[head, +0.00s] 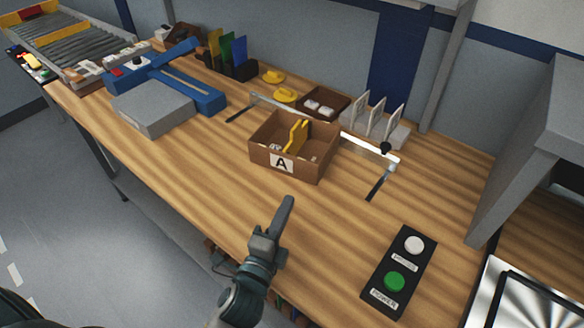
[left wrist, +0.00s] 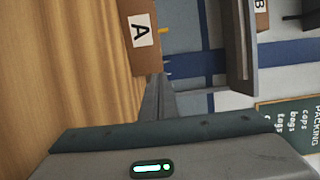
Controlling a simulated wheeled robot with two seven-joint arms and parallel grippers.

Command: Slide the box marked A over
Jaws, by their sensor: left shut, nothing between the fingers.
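The box marked A (head: 314,172) is an open brown carton with a white label on its near side. It stands on the wooden workbench and holds a yellow piece and some small pale items. My left gripper (head: 287,204) is shut and empty, in front of the box on the near side, with a gap between them in the head view. In the left wrist view the labelled side of the box (left wrist: 130,58) is ahead, just beyond the shut fingers (left wrist: 158,92). I cannot tell there whether they touch it. My right gripper is not in view.
Behind the box are a metal bar, a brown tray (head: 343,107) and a rack of pale upright plates (head: 380,122). A black panel with white and green buttons (head: 378,290) lies at the front right. A grey and blue device (head: 152,110) stands left.

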